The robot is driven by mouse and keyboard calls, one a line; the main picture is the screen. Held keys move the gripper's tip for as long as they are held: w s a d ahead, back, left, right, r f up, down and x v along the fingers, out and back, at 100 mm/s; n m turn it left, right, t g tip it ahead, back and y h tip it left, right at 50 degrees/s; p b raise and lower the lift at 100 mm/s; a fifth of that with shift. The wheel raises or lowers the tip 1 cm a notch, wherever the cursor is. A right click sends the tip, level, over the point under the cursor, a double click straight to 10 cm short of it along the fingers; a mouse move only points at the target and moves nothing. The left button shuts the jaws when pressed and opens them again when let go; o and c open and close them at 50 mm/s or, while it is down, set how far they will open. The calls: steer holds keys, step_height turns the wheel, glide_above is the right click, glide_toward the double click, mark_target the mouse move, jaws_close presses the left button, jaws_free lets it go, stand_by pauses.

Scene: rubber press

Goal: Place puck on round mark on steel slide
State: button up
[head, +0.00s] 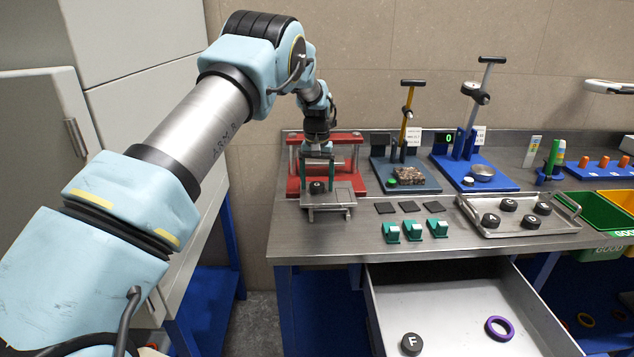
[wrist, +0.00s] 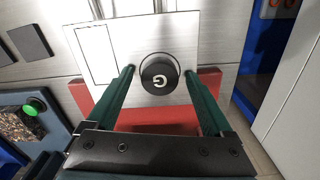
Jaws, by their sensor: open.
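The black puck (wrist: 160,77) with a white G sits on the steel slide (wrist: 185,32) in the wrist view. The thin outline of the round mark (wrist: 158,54) shows around its upper edge, so the puck lies largely over the mark. In the head view the puck (head: 317,187) is on the slide (head: 340,200) in front of the red press. My gripper (wrist: 159,74) is open, its green fingers on either side of the puck with gaps. In the head view my gripper (head: 318,172) is just above and around the puck.
The red press (head: 353,165) stands behind the slide. A steel tray (head: 515,231) with several pucks is on the right. Dark squares (head: 410,206) and green-white pieces (head: 414,230) lie between. An open drawer (head: 455,310) below holds an F puck (head: 411,344) and a purple ring (head: 499,328).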

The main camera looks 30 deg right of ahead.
mark_target(317, 184)
step_height(317, 184, up, 12)
steer(key=b, duration=0.3)
steer(key=shift+r, duration=0.15)
steer(key=s+a+n, duration=0.2)
steer(key=a+n, duration=0.2)
steer(key=a, duration=2.4)
steer(key=s+a+f+n, duration=0.1)
steer(key=s+a+f, duration=0.1)
steer(key=s+a, duration=0.6)
steer(key=s+a+f+t, duration=0.1)
steer(key=s+a+f, duration=0.2)
steer(key=s+a, duration=0.5)
steer(key=shift+s+a+n+t, duration=0.3)
steer(key=shift+s+a+n, duration=0.1)
steer(key=shift+s, duration=0.45)
